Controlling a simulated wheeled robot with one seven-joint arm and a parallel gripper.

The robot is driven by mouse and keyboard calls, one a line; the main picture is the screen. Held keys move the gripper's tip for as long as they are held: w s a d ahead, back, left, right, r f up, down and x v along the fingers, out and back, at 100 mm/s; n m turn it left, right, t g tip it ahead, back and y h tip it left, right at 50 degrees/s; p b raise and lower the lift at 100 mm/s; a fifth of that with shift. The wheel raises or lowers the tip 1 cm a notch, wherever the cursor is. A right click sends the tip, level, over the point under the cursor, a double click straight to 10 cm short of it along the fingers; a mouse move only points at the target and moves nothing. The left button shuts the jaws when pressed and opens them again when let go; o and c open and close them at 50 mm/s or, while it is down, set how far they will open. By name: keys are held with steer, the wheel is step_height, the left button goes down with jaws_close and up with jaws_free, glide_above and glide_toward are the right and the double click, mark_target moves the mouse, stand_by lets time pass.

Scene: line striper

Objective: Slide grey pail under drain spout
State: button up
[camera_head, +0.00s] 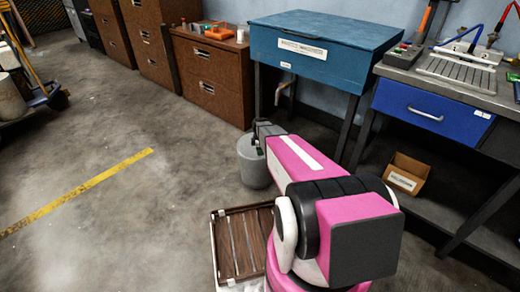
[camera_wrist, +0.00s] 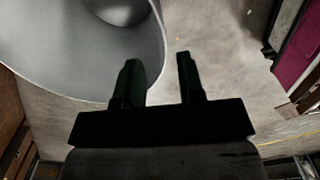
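The grey pail (camera_head: 252,170) stands on the concrete floor, in front of and a little left of the blue parts washer (camera_head: 325,45) in the head view. The drain spout (camera_head: 282,90) hangs below the washer's left part, farther back than the pail. My gripper (camera_head: 262,128) is at the pail's upper right edge, partly hidden by my arm. In the wrist view the pail (camera_wrist: 60,60) fills the upper left. My two dark fingers are apart, the left one overlapping the pail wall and the right one over floor. I cannot tell whether either touches the pail.
Brown drawer cabinets (camera_head: 212,80) line the wall at left. A workbench with a blue drawer (camera_head: 425,115) stands at right, a cardboard box (camera_head: 407,174) on its lower shelf. A brown slatted tray (camera_head: 213,245) lies near my arm.

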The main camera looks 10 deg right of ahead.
mark_target(260, 162)
step_height(260, 162, down, 9)
steer(key=shift+f, duration=0.1)
stand_by(0.3)
jaws_close()
stand_by(1.5)
